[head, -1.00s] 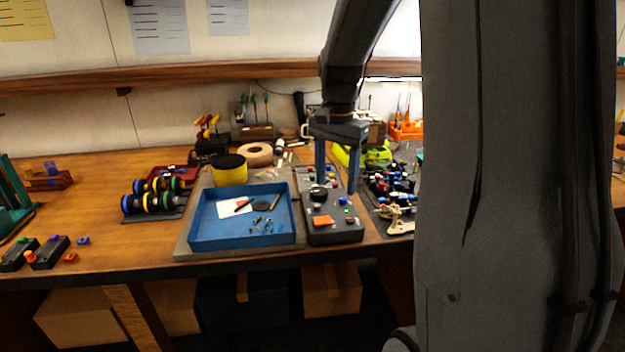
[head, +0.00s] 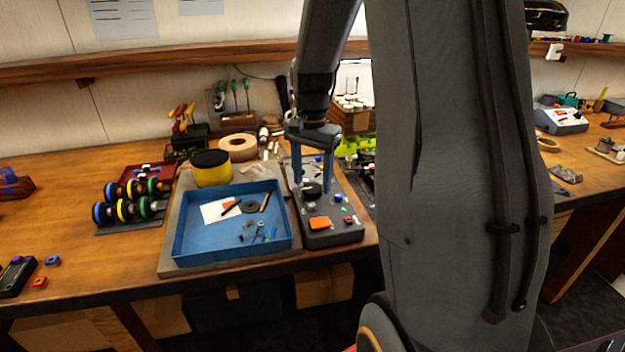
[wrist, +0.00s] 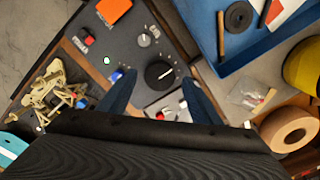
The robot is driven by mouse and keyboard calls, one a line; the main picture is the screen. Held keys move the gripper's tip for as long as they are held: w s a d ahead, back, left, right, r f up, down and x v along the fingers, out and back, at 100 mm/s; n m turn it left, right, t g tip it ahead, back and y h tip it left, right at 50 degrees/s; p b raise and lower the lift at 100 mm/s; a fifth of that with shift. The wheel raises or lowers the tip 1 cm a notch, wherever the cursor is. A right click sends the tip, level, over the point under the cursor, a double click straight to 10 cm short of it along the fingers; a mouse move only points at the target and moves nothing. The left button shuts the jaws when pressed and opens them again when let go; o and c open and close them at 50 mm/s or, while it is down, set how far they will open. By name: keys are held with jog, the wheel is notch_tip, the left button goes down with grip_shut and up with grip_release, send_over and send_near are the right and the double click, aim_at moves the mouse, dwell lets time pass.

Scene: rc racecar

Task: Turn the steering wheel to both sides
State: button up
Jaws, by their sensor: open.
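A dark control box (head: 330,222) lies on the workbench beside the blue tray, with buttons and a round black knob on top. The black knob (head: 312,190) looks like the steering wheel; in the wrist view the same knob (wrist: 159,75) has a white pointer mark. My gripper (head: 313,186) points down over the box with its fingers apart. In the wrist view, my gripper (wrist: 160,80) has one blue finger on each side of the knob. I cannot tell whether the fingers touch it or how low they reach.
The blue tray (head: 187,252) with small parts stands close left of the box. An orange button (head: 319,223) and smaller buttons sit on the box's near part. A yellow container (head: 211,172) and a tape roll (head: 238,146) are behind the tray. A beige frame (wrist: 48,90) lies beside the box.

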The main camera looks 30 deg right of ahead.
jog(key=shift+f, duration=0.85)
jog(key=c, duration=1)
jog(key=shift+c, duration=0.2)
jog(key=shift+n+p, duration=0.3)
jog(key=shift+n, duration=0.1)
jog(key=n+p, duration=0.1)
jog(key=n, duration=0.2)
jog(key=shift+r+n+p, duration=0.1)
jog(key=shift+n+p, duration=0.2)
jog(key=shift+p, duration=0.05)
jog(key=shift+n+p, duration=0.75)
jog(key=shift+n, duration=1.45)
